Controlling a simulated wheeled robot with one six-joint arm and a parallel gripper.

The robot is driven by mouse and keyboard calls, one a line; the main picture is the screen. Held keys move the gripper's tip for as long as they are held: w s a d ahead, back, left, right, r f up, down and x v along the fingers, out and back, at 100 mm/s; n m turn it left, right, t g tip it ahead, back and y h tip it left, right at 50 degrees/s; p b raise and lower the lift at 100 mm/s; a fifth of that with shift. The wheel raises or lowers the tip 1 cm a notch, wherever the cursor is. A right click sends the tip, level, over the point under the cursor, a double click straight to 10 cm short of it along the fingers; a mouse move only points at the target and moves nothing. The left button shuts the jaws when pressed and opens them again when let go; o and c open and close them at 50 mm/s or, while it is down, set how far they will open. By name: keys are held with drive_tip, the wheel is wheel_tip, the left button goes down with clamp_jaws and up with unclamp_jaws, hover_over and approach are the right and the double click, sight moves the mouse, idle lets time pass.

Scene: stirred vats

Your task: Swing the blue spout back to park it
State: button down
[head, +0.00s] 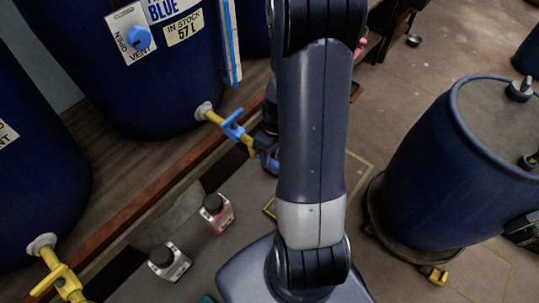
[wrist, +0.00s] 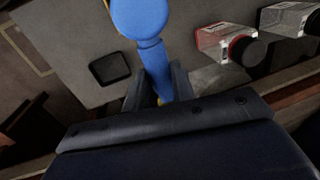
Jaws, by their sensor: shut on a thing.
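The blue vat (head: 165,85) stands at the upper left, with a yellow pipe (head: 212,116) and a blue tap lever (head: 232,125) low on its side. The spout runs on from there toward my arm, which hides its far part. In the wrist view, a blue bar with a rounded end (wrist: 155,58), which looks like part of the blue spout, lies between my two fingers. My gripper (wrist: 158,75) is shut on it. In the head view my gripper is mostly hidden behind my arm.
A red-labelled bottle (head: 217,212) and a white-labelled bottle (head: 168,262) stand below the spout. Another vat (head: 30,170) with a yellow tap (head: 60,280) is at the left edge. A blue drum (head: 430,170) stands at the right.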

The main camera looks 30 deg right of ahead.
drive_tip(key=shift+d, duration=0.1)
drive_tip(key=w+d+n+g+h, duration=0.1)
drive_tip(key=w+n, duration=0.4)
drive_tip(key=n, duration=1)
drive_tip(key=shift+w+d+h, duration=0.4)
drive_tip(key=shift+d+h, duration=0.2)
drive_tip(key=shift+d, duration=0.35)
drive_tip(key=c, duration=1.2)
unclamp_jaws()
wheel_tip(320, 180, up, 11)
drive_tip(key=w+p, duration=0.1)
drive_tip(key=w, duration=0.1)
drive_tip(key=shift+a+f+p, duration=0.15)
drive_tip(key=shift+p, duration=0.15)
